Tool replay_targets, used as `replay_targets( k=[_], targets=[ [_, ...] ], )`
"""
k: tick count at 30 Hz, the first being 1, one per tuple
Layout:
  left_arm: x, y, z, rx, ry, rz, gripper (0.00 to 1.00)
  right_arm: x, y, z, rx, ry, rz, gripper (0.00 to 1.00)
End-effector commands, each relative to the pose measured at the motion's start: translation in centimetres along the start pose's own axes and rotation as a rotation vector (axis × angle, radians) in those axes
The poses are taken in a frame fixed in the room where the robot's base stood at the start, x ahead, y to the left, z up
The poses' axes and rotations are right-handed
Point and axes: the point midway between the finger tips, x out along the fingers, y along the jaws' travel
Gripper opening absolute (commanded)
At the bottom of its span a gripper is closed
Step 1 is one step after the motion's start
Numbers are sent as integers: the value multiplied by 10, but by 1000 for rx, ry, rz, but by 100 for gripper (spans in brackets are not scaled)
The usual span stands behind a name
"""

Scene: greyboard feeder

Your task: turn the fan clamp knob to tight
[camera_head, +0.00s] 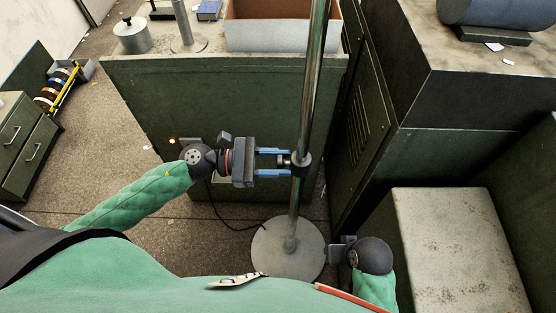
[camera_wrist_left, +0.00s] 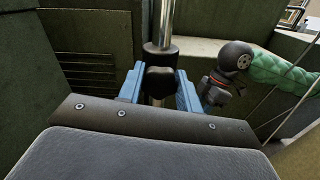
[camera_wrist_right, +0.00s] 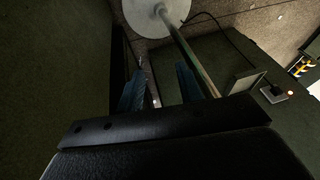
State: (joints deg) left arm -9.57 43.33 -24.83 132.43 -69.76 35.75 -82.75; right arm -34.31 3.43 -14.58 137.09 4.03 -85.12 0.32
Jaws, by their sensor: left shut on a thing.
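The dark fan clamp knob (camera_head: 285,161) sticks out to the left from a black clamp collar (camera_head: 302,165) on the shiny fan pole (camera_head: 310,90). The pole stands on a round grey base (camera_head: 270,250). My left gripper (camera_head: 283,161) is level with the knob, with one blue finger on either side of it, shut on it. In the left wrist view the knob (camera_wrist_left: 158,82) sits between the fingertips, below the collar. My right gripper (camera_wrist_right: 160,85) is low, right of the base, its blue fingers apart with nothing seen between them. Any mark on the knob is unreadable.
A green cabinet (camera_head: 220,100) stands behind the pole, with an open box (camera_head: 280,35) on top. Green machine housings (camera_head: 440,100) close in on the right, with a low pale-topped block (camera_head: 455,250) in front. A black cable (camera_head: 225,215) runs along the floor to the base.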

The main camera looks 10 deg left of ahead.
Motion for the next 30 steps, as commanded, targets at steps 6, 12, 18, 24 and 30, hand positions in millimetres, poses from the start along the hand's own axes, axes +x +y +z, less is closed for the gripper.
replay_targets(
  k=[6, 12, 18, 24, 30],
  targets=[
    [0, 1, 1, -188, 1, -1, 12, -10, 3, 5, 3, -21, 12, 36],
    [0, 1, 0, -265, 0, 1, 12, -17, 6, 8, 7, -32, 18, 36],
    [0, 1, 0, -268, 0, 1, 12, -15, 6, 7, 10, -33, 18, 36],
    [0, 1, 0, -267, 0, 0, 57, -14, 6, 4, 11, -30, 17, 36],
    [0, 1, 0, -266, 0, 0, 57, -14, 6, 2, 11, -26, 17, 36]
  ],
)
